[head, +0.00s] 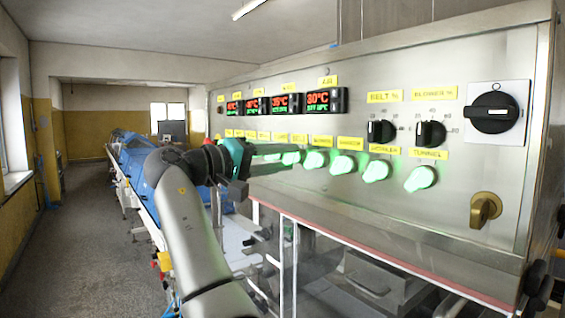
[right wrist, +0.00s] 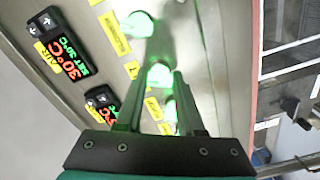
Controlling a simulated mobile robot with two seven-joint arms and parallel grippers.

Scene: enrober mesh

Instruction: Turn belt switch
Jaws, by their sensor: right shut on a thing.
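My right gripper (head: 283,155) reaches in from the left to the row of green-lit knobs on the steel panel (head: 460,75). It is shut on a lit knob, which I take to be the belt switch (head: 291,158); its label is too small to read surely. In the right wrist view the two fingers of my right gripper (right wrist: 160,78) stand on either side of a glowing green knob (right wrist: 159,74). The fingers partly hide the knob, and the glare hides which way its handle points. My left gripper is not in view.
More lit knobs, including the tunnel knob (head: 420,179), run to the right. Above are red and green temperature displays (head: 326,100), a black belt dial (head: 381,132) and a large black rotary switch (head: 494,112). A blue-covered conveyor (head: 135,165) stretches behind my arm; the floor at left is clear.

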